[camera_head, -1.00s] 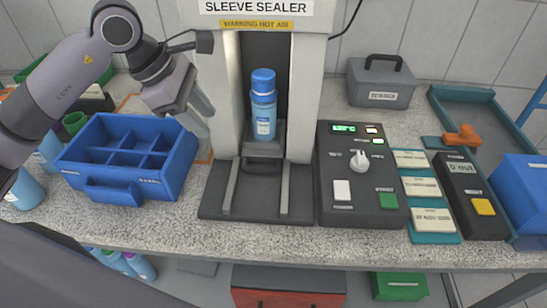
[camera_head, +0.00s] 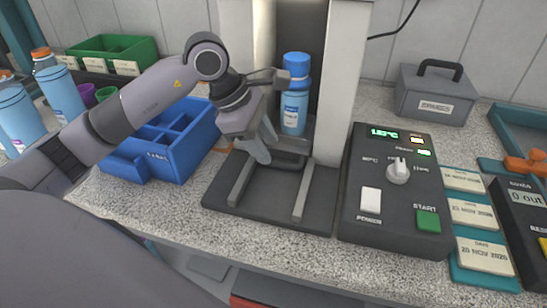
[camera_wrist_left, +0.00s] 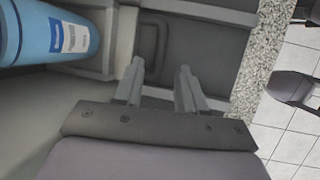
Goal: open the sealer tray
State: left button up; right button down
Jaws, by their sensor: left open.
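The sealer tray (camera_head: 312,146) is a dark tray in the opening of the sleeve sealer (camera_head: 344,85). A blue-capped bottle (camera_head: 293,108) stands upright on it. The tray's dark loop handle (camera_head: 292,162) is at its front, above the rails; it also shows in the left wrist view (camera_wrist_left: 153,42). My left gripper (camera_head: 268,150) is open at the left of this handle, and its fingers hide part of it. In the left wrist view, the spread fingertips (camera_wrist_left: 162,69) are near the handle; I cannot tell whether they touch it. My right gripper is not in view.
A control box (camera_head: 392,190) with a green display stands right of the rails. A blue divided bin (camera_head: 165,150) sits left, partly behind my arm. A grey box (camera_head: 436,95) is at the back right. The counter's front edge (camera_head: 230,246) is clear.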

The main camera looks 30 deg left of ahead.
aim_at(278, 164)
pick_arm(q)
jog(key=shift+x, duration=2.15)
grip_shut()
